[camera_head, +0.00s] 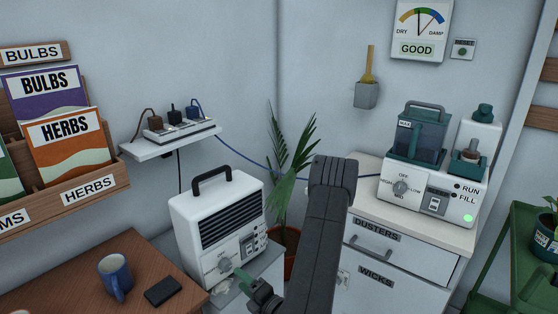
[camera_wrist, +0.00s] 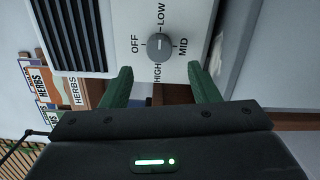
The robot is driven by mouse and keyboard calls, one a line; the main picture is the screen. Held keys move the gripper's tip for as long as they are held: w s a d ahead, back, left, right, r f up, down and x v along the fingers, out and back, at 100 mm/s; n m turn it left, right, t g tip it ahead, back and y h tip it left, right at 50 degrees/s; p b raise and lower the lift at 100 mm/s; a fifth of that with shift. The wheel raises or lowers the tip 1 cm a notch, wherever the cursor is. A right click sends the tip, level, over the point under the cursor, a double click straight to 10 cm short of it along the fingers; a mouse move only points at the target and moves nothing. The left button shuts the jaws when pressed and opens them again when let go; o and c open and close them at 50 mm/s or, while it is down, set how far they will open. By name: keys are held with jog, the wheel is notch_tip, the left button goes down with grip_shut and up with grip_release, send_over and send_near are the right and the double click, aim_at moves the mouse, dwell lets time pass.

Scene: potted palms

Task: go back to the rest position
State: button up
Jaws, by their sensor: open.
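My gripper (camera_head: 243,284) is low in the centre of the head view, in front of the white heater (camera_head: 216,205) with black grille and handle. In the wrist view my gripper (camera_wrist: 160,76) has its two green fingers spread, with nothing between them. The heater's grey dial (camera_wrist: 161,47) is in front of the fingers, framed by OFF, LOW, MID and HIGH. I cannot tell whether the fingers touch the panel. The dial's white mark is vertical in that view, but which end points is unclear. My dark arm hides part of the cabinet and pot.
A potted palm (camera_head: 290,160) stands behind my arm. A white cabinet (camera_head: 425,226) bears a humidifier (camera_head: 428,196) with a green light. A brown table (camera_head: 80,272) with a blue mug (camera_head: 115,277) is at left. A wall gauge (camera_head: 420,25) reads GOOD. A green shelf (camera_head: 515,240) is at right.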

aim_at(228, 269)
jog(key=shift+x, duration=3.3)
jog(key=v, duration=1.4)
jog(key=x, duration=1.4)
jog(key=shift+a+f+n+b, duration=0.1)
jog(key=shift+f+n+b, duration=0.15)
jog(key=shift+b, duration=0.4)
jog(key=n+b, duration=0.5)
jog(key=n, duration=0.1)
jog(key=shift+n, duration=0.35)
jog(key=n+b, duration=0.3)
jog(key=n, duration=0.1)
jog(key=shift+n+b, duration=0.3)
jog(key=n+b, duration=0.1)
jog(key=n, duration=0.1)
jog(key=shift+r+n+b, duration=0.1)
jog(key=shift+n+b, duration=0.2)
jog(key=shift+n, duration=0.1)
jog(key=shift+r, duration=0.1)
